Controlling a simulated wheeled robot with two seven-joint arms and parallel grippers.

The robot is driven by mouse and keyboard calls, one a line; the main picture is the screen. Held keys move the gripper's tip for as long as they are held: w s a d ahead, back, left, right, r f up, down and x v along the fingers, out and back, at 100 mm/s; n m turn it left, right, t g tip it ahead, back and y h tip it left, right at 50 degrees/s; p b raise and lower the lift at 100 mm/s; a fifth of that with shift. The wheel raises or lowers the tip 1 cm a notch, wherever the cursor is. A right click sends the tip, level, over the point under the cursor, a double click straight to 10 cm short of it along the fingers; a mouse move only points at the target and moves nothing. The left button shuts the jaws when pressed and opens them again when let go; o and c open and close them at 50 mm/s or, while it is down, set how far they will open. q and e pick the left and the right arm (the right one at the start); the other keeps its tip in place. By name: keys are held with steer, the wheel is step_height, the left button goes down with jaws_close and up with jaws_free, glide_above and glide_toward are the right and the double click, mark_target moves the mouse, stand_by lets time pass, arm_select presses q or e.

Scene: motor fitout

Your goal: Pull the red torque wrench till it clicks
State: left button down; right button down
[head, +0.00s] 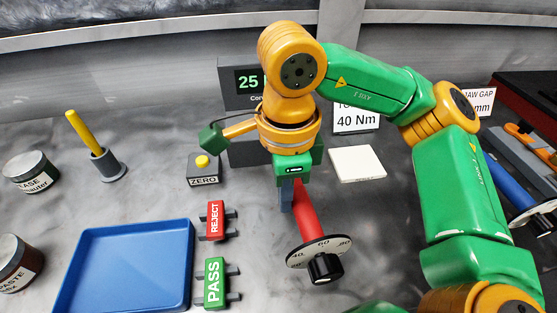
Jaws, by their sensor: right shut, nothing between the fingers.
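The red torque wrench (306,212) stands near the middle of the head view, its red handle running down to a round white scale dial (312,254) with a black knob (325,268). My right gripper (287,198) is directly at the handle's upper end, pointing down. Its fingers are shut with nothing between them; a grey finger shows just left of the red handle. Whether it touches the handle I cannot tell. The wrench's far end is hidden behind my gripper and wrist. My left gripper is not in view.
A 40 Nm card (357,122), white pad (357,164), ZERO button box (203,168), REJECT (215,220) and PASS (214,283) blocks and blue tray (130,262) surround the wrench. A blue-handled tool (510,185) lies right.

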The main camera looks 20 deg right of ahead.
steer(key=shift+s+d+b, duration=0.2)
steer(key=shift+d+b, duration=0.1)
steer(key=shift+d, duration=0.65)
stand_by(0.4)
steer(key=shift+d, duration=0.45)
stand_by(0.5)
steer(key=w+a+p, duration=0.1)
steer(key=a, duration=0.5)
steer(key=shift+w+a, duration=0.15)
steer(key=shift+w, duration=0.05)
stand_by(0.5)
step_height(320, 180, up, 9)
steer(key=p, duration=0.7)
